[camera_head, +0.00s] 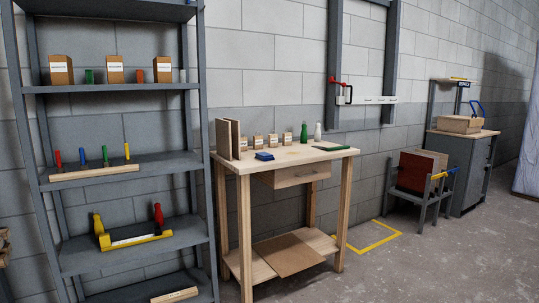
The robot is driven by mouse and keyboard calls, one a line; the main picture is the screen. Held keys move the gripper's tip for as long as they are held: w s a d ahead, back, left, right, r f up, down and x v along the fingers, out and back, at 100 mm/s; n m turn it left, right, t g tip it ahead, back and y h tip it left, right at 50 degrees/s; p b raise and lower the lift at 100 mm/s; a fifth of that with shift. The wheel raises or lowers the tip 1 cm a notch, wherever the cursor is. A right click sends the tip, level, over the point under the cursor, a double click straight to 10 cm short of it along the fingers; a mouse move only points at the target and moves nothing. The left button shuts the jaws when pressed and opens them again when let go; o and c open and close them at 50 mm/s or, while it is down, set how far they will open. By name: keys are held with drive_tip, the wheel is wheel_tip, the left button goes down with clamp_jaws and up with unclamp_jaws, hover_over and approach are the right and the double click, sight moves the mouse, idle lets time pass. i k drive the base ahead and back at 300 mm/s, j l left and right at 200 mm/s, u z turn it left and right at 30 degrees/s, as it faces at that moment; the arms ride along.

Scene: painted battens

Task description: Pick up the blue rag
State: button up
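A small folded blue rag (264,156) lies flat on the top of a wooden workbench (285,164), near its front left part. It sits to the right of two upright brown boards (229,139) and in front of a row of small brown boxes. Nothing covers the rag. My gripper is not in view, so its state and its place relative to the rag do not show.
A green bottle (304,132), a white bottle (317,131) and a flat dark green item (332,148) are on the bench's right part. A grey metal shelf (120,88) stands close on the left. Concrete floor (390,275) is clear at front right.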

sight(264, 156)
drive_tip(key=i+l, duration=0.2)
drive_tip(key=i, duration=0.3)
drive_tip(key=i+l, duration=0.25)
drive_tip(key=i, duration=0.2)
drive_tip(key=i+l, duration=0.2)
drive_tip(key=i, duration=0.3)
drive_tip(key=i+l, duration=0.2)
drive_tip(key=i, duration=0.25)
drive_tip(key=i+l, duration=0.25)
drive_tip(key=i, duration=0.25)
drive_tip(key=i+l, duration=0.2)
drive_tip(key=i, duration=0.3)
drive_tip(key=i+l, duration=0.2)
drive_tip(key=i, duration=0.25)
